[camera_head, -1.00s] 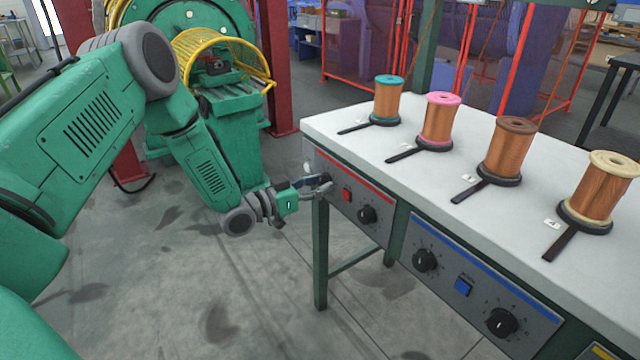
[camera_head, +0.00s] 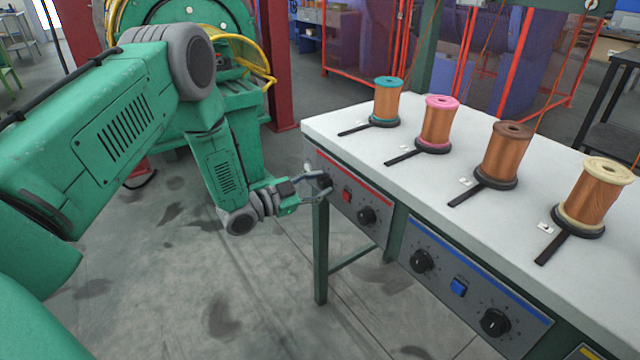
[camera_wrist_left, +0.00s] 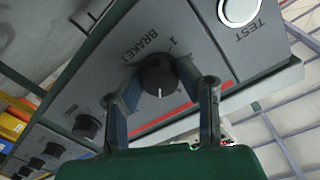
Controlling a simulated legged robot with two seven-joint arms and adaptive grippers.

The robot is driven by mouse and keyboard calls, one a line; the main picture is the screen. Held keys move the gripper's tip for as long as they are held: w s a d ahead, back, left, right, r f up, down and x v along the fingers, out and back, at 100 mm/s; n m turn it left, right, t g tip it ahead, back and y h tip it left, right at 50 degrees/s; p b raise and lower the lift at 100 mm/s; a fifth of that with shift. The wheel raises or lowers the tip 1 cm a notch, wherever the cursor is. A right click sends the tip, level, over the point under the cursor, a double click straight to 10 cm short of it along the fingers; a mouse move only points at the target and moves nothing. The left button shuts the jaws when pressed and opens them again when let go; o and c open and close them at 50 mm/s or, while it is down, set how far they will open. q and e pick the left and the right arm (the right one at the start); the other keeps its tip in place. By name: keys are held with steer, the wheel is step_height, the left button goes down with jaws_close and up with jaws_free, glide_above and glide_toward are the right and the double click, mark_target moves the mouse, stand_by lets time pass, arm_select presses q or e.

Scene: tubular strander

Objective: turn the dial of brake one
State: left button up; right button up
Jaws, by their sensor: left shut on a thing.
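The dial of brake one (camera_wrist_left: 158,76) is a round black knob with a white pointer line, on a grey panel with a red stripe. The label "BRAKE 1" shows beside it in the left wrist view. My left gripper (camera_wrist_left: 162,84) is shut on this dial, one finger on each side. In the head view my left gripper (camera_head: 318,184) is at the left end of the red-striped panel (camera_head: 340,205), and its fingers hide most of the dial. My right gripper is not in view.
A red button (camera_head: 347,195) and another black dial (camera_head: 367,215) are right of my left gripper. A blue-striped panel (camera_head: 475,290) follows. Copper spools, one with a teal rim (camera_head: 387,102), stand on the white table top (camera_head: 340,115). Floor left of the table is clear.

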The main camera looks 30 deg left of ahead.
arm_select(q)
steer(key=shift+f, duration=0.15)
steer(key=o, duration=1.1)
steer(key=shift+a, duration=0.1)
steer(key=shift+o, duration=0.2)
steer(key=shift+s, duration=0.1)
steer(key=v, duration=1.2)
